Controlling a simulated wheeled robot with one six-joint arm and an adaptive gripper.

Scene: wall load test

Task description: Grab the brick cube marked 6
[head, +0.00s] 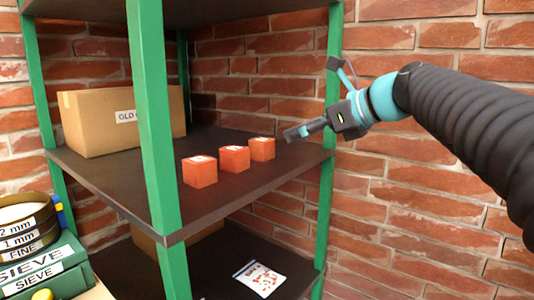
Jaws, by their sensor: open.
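Three orange-red brick cubes stand in a row on the dark middle shelf (185,224) in the head view: a left cube (199,174), a middle cube (234,160) and a right cube (262,151). Each has a white label on top, too small to read, so I cannot tell which is marked 6. My gripper (290,134) is to the right of the right cube and a little above shelf level, apart from it. It points left toward the cubes and is open, with nothing seen between its fingers.
Green shelf posts stand at the front left (157,130) and right (331,95). A cardboard box (95,128) sits at the shelf's back left. A printed sheet (260,277) lies on the lower shelf. Sieves (28,230) and green boxes (42,268) are at lower left. A brick wall is behind.

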